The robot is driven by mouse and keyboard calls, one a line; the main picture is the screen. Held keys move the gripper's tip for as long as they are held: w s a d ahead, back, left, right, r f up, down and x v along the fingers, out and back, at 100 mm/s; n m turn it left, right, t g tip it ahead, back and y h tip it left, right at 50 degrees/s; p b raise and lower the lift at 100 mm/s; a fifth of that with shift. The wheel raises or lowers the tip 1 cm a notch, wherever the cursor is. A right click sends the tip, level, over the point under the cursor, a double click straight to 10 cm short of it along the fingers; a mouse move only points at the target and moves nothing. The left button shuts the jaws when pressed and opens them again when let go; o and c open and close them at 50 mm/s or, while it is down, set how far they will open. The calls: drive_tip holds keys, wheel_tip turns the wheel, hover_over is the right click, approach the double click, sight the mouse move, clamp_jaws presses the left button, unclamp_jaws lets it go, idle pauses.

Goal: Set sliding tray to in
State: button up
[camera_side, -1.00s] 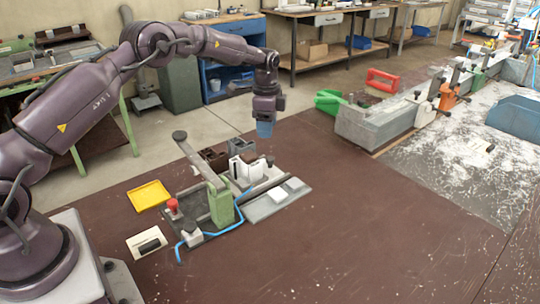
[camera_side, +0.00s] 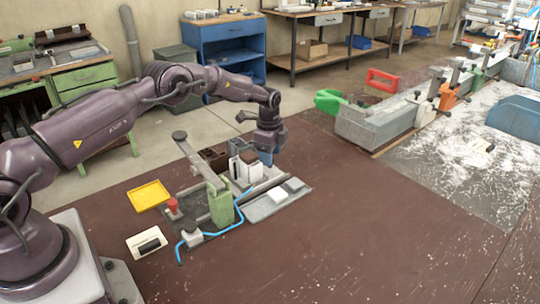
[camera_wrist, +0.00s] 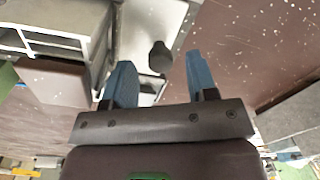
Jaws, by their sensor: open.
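A clamp fixture stands on the brown bench. A flat grey tray (camera_side: 262,211) with pale blocks on it lies along its right side. In the wrist view a pale flat surface (camera_wrist: 150,22) carries a dark upright knob (camera_wrist: 160,57); I cannot tell for sure whether this is the sliding tray. My gripper (camera_side: 266,160) points down just behind the far end of the fixture, next to the white block (camera_side: 238,172). In the wrist view its two blue fingers are apart (camera_wrist: 159,65), with the knob seen in the gap between them. Nothing is held.
A green post (camera_side: 221,205) with a long grey bar (camera_side: 201,160) rises over the fixture. A red button (camera_side: 172,206), blue cable (camera_side: 240,213) and yellow tray (camera_side: 149,195) are nearby. A grey rail (camera_side: 375,130) stands farther right. The bench front is clear.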

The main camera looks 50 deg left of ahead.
sight(229, 173)
drive_tip(key=shift+f, duration=0.45)
drive_tip(key=shift+c, duration=0.3)
clamp_jaws()
drive_tip(key=s, duration=1.3)
drive_tip(key=shift+s+a, duration=0.15)
drive_tip(key=shift+s, duration=0.2)
drive_tip(key=shift+c, duration=1)
unclamp_jaws()
drive_tip(key=shift+o, duration=1.3)
drive_tip(key=shift+w, duration=0.1)
wheel_tip(229, 173, up, 13)
drive_tip(key=shift+s+d, duration=0.2)
drive_tip(key=shift+s, duration=0.05)
